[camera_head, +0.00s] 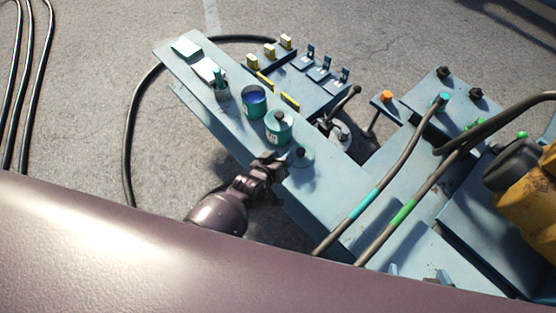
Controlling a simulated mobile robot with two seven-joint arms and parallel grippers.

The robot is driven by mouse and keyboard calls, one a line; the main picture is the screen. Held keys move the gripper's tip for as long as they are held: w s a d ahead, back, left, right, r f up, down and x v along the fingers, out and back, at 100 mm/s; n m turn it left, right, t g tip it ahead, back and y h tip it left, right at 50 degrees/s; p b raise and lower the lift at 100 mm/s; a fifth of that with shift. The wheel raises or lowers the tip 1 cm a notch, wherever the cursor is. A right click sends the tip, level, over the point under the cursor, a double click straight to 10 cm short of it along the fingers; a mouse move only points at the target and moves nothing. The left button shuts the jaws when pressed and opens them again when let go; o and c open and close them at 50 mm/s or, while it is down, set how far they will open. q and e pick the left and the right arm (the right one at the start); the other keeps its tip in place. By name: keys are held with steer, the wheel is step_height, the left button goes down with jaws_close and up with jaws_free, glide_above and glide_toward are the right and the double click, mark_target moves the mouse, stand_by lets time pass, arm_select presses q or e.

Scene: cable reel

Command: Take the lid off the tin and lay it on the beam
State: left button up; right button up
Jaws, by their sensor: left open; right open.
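A tin (255,106) with an open top and a dark blue inside stands on the pale blue beam (335,187). Just right of it is a second teal tin (278,133) with a pale label. Its lid (279,118) with a dark knob sits on top. A flat round teal piece with a small knob, which looks like a lid (302,158), lies on the beam nearer the front. My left gripper (277,166) is open, close beside that round piece and below the second tin. Whether it touches anything is unclear. My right gripper is not in view.
A brush pot (222,93) and white pads (186,47) stand at the beam's far left end. Behind the beam is a rack (308,86) with yellow blocks and blue clips. Cables (384,183) cross the beam's right end. Bare beam shows right of the round piece.

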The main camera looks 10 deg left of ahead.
arm_select(q)
steer(key=shift+s+a+r, duration=0.15)
steer(key=shift+s+r, duration=0.15)
steer(key=shift+s, duration=0.25)
arm_select(e)
steer(key=shift+w+r, duration=0.15)
steer(key=shift+r, duration=0.1)
arm_select(q)
steer(key=shift+a, duration=0.1)
steer(key=s+a+r+m+g+y, duration=0.15)
steer(key=s+a+r, duration=0.35)
steer(key=s+a, duration=0.5)
steer(key=s+a+r+m+g+y, duration=0.1)
steer(key=s+a+r+m+y, duration=0.2)
steer(key=s+a, duration=0.8)
steer(key=s+d+r+n+t+p, duration=0.1)
steer(key=s+d+r+p, duration=0.2)
steer(key=r+p, duration=0.3)
steer(key=shift+s+d, duration=0.35)
steer(key=shift+d, duration=0.15)
arm_select(e)
steer(key=shift+t, duration=0.4)
steer(key=shift+w+d+r, duration=0.1)
steer(key=shift+w+r, duration=0.05)
steer(key=shift+r, duration=2.4)
arm_select(q)
steer(key=shift+n, duration=0.25)
